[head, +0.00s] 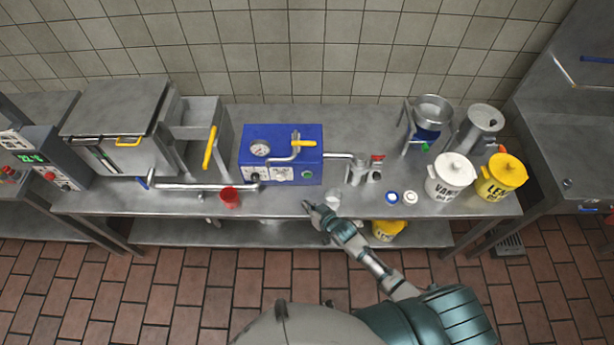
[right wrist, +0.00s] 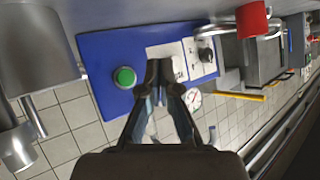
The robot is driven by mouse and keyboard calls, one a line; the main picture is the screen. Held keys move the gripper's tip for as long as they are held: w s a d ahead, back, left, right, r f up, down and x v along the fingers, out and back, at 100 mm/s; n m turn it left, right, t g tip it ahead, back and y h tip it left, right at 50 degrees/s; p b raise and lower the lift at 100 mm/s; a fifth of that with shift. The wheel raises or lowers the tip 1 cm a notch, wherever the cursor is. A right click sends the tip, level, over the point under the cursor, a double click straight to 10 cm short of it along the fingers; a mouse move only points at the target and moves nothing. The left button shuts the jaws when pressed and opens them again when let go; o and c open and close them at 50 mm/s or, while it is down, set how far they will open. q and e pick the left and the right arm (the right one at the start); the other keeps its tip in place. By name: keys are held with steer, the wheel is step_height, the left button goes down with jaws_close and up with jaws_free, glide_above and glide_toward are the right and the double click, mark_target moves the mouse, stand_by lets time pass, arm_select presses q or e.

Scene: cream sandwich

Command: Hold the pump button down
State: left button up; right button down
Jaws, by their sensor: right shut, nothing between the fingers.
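The blue pump box (head: 258,136) stands on the steel table, with a round gauge, a yellow-handled lever and white panels on its front. Its green button (head: 307,174) is on the right part of the front face. In the right wrist view the button (right wrist: 124,77) shows uncovered on the blue face, to the left of my fingertips. My right gripper (head: 309,207) is shut and empty, in front of the box. In the right wrist view its fingertips (right wrist: 160,66) overlap the white panel; contact cannot be told. My left gripper is not in view.
A red cup (head: 230,198) stands left of my right gripper, and a small pale cup (head: 333,199) is close to its right. A metal pipe (head: 205,187) runs left of the box.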

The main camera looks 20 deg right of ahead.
mark_target(307, 175)
steer(key=shift+w, duration=0.1)
steer(key=shift+w+d+f+b, duration=0.1)
steer(key=shift+w+d+b, duration=0.1)
steer(key=shift+b, duration=0.1)
steer(key=w+b, duration=0.1)
steer(key=w, duration=0.1)
steer(key=w+d+b, duration=0.1)
steer(key=w+b, duration=0.1)
steer(key=w+d+b, duration=0.1)
steer(key=w+b, duration=0.1)
steer(key=w, duration=0.1)
steer(key=shift+w+d, duration=0.1)
steer(key=shift+w, duration=0.3)
steer(key=shift+w, duration=0.1)
stand_by(0.8)
steer(key=shift+w, duration=0.25)
steer(key=shift+w+d+r, duration=0.2)
steer(key=shift+w, duration=0.25)
stand_by(4.9)
